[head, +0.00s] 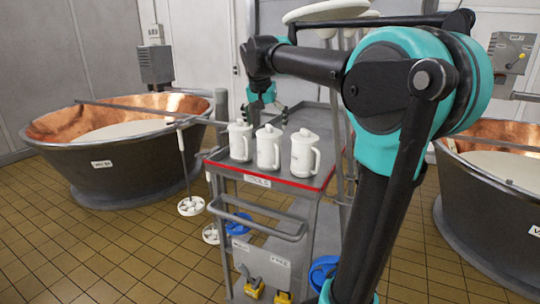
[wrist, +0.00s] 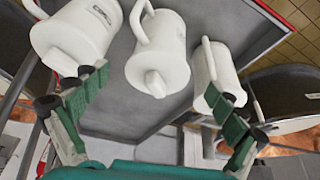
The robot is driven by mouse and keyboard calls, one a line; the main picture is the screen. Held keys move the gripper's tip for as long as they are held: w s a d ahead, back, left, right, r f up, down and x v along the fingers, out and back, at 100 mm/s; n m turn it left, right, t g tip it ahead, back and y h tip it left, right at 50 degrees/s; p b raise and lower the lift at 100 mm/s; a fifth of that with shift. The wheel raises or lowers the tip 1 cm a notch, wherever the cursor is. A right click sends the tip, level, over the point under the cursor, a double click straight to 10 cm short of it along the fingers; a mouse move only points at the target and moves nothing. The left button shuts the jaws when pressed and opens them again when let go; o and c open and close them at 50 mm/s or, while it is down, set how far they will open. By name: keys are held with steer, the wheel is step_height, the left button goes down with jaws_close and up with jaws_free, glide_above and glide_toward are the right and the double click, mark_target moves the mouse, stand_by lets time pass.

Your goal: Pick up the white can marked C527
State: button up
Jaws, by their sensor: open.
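Three white lidded cans with handles stand in a row near the front of the trolley top: left can (head: 240,142), middle can (head: 268,148), right can (head: 304,153). My gripper (head: 267,113) hangs open and empty just behind the left and middle cans. In the wrist view, my open fingers (wrist: 157,92) point towards the middle can (wrist: 158,45), whose spout lies between them. The can at left (wrist: 75,38) there bears a small label, too blurred to read surely. The can at right (wrist: 213,75) is partly behind a finger. I cannot tell which is C527.
The grey trolley top (head: 322,120) has a red front edge (head: 270,181) and free room behind the cans. Long-handled tools rise behind it. Copper-lined vats stand left (head: 115,165) and right (head: 490,195). A push handle (head: 257,224) juts from the trolley's front.

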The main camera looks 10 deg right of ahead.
mark_target(269, 147)
steer(key=x, duration=1)
steer(key=shift+s+f, duration=0.15)
steer(key=shift+f, duration=0.25)
steer(key=shift+c, duration=0.5)
steer(key=c, duration=1.2)
